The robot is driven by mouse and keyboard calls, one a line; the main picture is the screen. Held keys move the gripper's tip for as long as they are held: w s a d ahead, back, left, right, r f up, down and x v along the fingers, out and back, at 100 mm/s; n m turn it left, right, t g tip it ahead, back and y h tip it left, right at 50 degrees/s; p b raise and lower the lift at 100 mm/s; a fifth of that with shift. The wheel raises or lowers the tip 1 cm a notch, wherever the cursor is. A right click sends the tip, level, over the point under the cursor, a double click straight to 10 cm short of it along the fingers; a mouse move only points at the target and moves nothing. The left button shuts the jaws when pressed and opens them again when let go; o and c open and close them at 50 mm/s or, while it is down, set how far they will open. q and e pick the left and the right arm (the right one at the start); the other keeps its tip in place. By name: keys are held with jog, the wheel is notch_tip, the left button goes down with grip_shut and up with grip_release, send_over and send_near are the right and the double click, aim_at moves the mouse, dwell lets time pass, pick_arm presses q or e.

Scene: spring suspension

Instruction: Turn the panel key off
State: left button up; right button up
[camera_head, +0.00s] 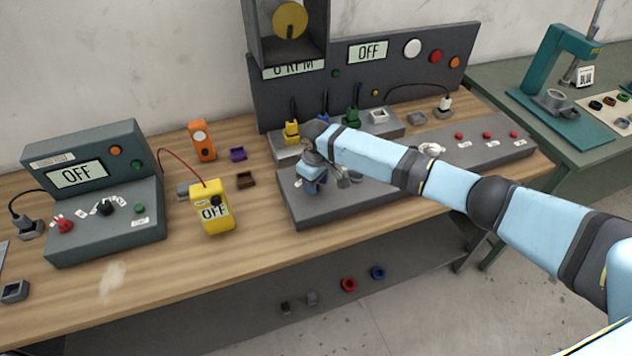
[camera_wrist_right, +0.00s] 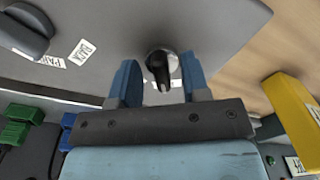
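The panel key (camera_wrist_right: 160,68) is a dark key in a round lock collar on the grey sloped panel (camera_wrist_right: 215,25). My right gripper (camera_wrist_right: 160,82) is open, with one blue finger on each side of the key and a visible gap to each. The key's depth relative to the fingertips is hard to judge. In the head view my right gripper (camera_head: 312,183) points down at the left part of the panel (camera_head: 300,213) and hides the key. My left gripper is not in view.
A dark knob (camera_wrist_right: 27,30) with PARK and RUN labels sits beside the key on the panel. A yellow meter (camera_head: 212,207) stands left of the panel. Yellow, blue and green connectors (camera_head: 353,115) stand behind. The upright display (camera_head: 368,52) reads OFF.

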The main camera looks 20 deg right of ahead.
jog(key=shift+r, duration=0.1)
notch_tip(320, 180, up, 14)
jog(key=b, duration=0.1)
dwell(0.4)
jog(key=shift+f, duration=0.2)
